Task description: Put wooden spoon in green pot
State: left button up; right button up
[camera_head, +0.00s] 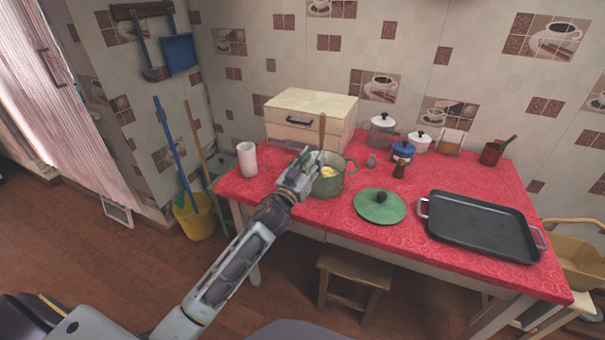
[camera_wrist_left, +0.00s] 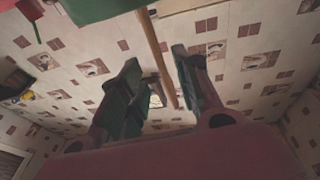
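The green pot (camera_head: 346,181) stands near the front-left edge of the red table, with something yellow inside. The wooden spoon (camera_head: 322,128) is upright at the pot, its handle rising above the rim; its lower end is hidden. My left gripper (camera_head: 308,163) is at the pot's left rim, beside the spoon. In the left wrist view, the spoon handle (camera_wrist_left: 157,55) runs between the two spread fingers, with a gap visible, and the pot's green side (camera_wrist_left: 100,9) is at the top. My right gripper is in neither view.
The green lid (camera_head: 380,207) lies right of the pot, and a black tray (camera_head: 482,226) fills the table's right side. A paper roll (camera_head: 247,160) stands left. A drawer box (camera_head: 310,115) and several small pots are behind. A stool (camera_head: 355,268) stands in front.

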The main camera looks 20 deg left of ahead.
pick_arm(q)
jog(key=v, duration=0.5)
jog(key=shift+s+a+f, duration=0.1)
jog(key=shift+s, duration=0.3)
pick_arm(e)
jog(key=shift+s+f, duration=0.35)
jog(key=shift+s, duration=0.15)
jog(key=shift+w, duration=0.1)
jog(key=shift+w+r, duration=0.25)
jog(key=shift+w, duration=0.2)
